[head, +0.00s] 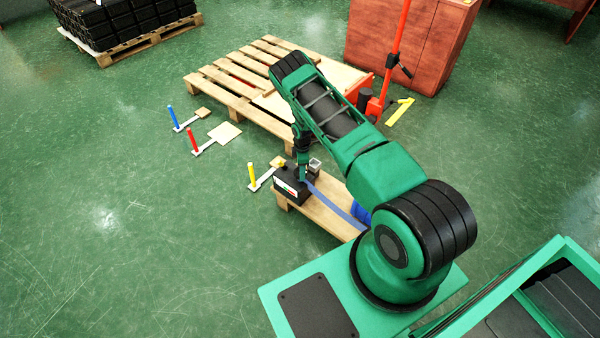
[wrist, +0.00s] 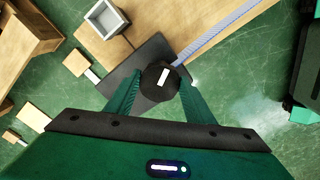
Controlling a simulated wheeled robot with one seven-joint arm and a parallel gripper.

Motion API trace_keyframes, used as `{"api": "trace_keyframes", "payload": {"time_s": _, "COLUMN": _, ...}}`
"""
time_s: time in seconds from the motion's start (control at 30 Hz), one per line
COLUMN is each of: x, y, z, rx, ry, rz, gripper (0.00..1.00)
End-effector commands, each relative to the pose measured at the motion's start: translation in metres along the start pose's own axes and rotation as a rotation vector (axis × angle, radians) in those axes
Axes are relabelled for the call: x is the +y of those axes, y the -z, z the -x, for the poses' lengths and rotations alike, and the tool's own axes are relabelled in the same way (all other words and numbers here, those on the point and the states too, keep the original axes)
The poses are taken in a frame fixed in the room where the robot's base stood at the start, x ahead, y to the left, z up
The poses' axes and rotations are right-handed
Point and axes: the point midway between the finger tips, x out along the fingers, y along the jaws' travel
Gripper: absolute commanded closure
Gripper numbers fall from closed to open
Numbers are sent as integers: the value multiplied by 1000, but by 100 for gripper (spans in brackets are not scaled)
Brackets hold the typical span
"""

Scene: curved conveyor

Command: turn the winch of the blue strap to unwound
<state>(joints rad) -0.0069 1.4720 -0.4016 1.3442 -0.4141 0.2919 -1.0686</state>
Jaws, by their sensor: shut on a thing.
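The winch is a black box (head: 290,184) at the left end of a low wooden board. In the wrist view its round black knob (wrist: 160,80) with a white mark sits between my fingers. My gripper (wrist: 160,92) is shut on this knob from above; in the head view the gripper (head: 303,172) is small and partly merges with the winch. The blue strap (head: 335,203) runs from the winch along the board to the right, toward a blue roll (head: 361,214) partly hidden by my arm. The strap also shows in the wrist view (wrist: 215,36).
A small grey open box (head: 314,164) stands beside the winch. Yellow (head: 252,175), red (head: 193,141) and blue (head: 173,117) upright levers stand on the floor at left. A large pallet (head: 232,85) and a red pallet jack (head: 390,70) are behind.

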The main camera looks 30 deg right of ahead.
Motion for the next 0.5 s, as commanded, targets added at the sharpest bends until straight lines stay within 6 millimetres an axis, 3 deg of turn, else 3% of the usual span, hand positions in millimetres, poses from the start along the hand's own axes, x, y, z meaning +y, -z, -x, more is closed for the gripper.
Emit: {"api": "trace_keyframes", "payload": {"time_s": 0.5, "x": -6, "y": 4, "z": -2, "rx": 8, "ry": 12, "rz": 489, "gripper": 74}}
